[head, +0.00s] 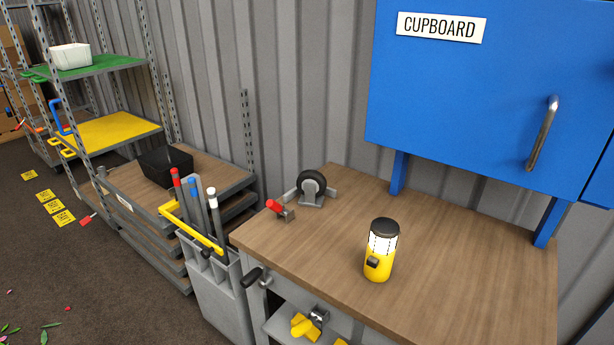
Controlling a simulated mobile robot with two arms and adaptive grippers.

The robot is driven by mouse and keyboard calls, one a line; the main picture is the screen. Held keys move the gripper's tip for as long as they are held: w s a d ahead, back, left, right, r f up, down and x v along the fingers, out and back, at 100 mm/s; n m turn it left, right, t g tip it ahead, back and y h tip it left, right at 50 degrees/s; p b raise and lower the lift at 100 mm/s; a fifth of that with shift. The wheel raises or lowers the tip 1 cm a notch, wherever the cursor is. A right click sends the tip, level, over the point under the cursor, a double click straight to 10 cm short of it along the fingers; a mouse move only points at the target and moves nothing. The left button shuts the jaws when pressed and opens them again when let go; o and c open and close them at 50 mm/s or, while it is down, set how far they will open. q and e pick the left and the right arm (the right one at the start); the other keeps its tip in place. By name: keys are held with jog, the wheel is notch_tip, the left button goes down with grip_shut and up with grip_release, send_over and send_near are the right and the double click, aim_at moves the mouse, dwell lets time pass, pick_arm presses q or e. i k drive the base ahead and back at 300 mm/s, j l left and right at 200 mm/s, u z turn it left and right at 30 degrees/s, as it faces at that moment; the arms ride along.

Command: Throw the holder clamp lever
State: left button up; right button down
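A small clamp with a red-tipped lever (274,206) sits at the left end of the wooden workbench (470,240). The lever slants up to the left from a grey metal base. Just behind it, a black wheel (311,182) stands upright in a grey holder (313,201). I cannot tell whether the clamp is locked. A black-handled part (252,277) also sticks out at the bench's front left edge. Neither of my grippers is in view.
A yellow lantern (378,262) stands mid-bench. A blue cupboard (480,100) overhangs the back. A grey bin (222,295) with coloured-topped poles and a yellow bar stands left of the bench. Shelving is farther left. Yellow parts lie on the lower shelf. The bench right of the lantern is clear.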

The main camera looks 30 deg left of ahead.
aim_at(272, 205)
jog(key=u, duration=1.1)
